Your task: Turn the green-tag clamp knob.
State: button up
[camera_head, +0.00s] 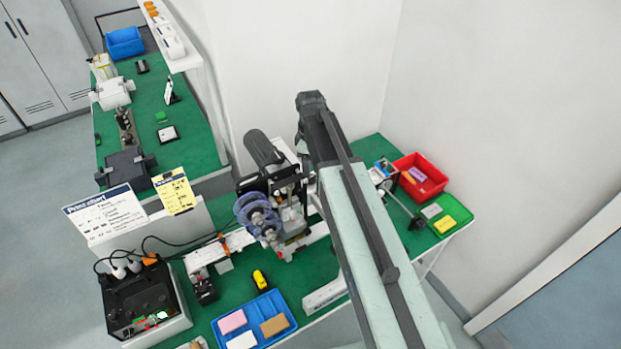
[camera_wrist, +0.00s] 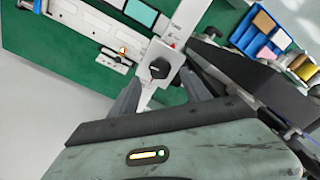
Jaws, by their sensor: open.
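In the wrist view a black knob (camera_wrist: 158,68) sits on a pale plate of the machine. My gripper (camera_wrist: 160,80) is open, with one grey finger on each side of the knob's line; I cannot tell how far the fingertips are from it. A small red mark shows just above the knob, and a teal-green panel (camera_wrist: 141,13) lies farther up; I see no clear green tag on the knob itself. In the head view the machine (camera_head: 270,215), with purple-blue wheels, stands on the green bench. My arm covers part of the bench, and I cannot make out the gripper or knob there.
A blue tray (camera_head: 233,314) with coloured blocks lies in front of the machine, beside a yellow-black item (camera_head: 260,280). A black box with cables (camera_head: 140,300) stands at left. A red bin (camera_head: 420,172) is at right. The machine's dark body lies close to my right finger.

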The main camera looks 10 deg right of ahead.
notch_tip(320, 180, down, 5)
jog(key=b, duration=0.3)
jog(key=shift+r, duration=0.2)
jog(key=shift+s+r, duration=0.1)
jog(key=shift+d, duration=0.1)
grip_shut()
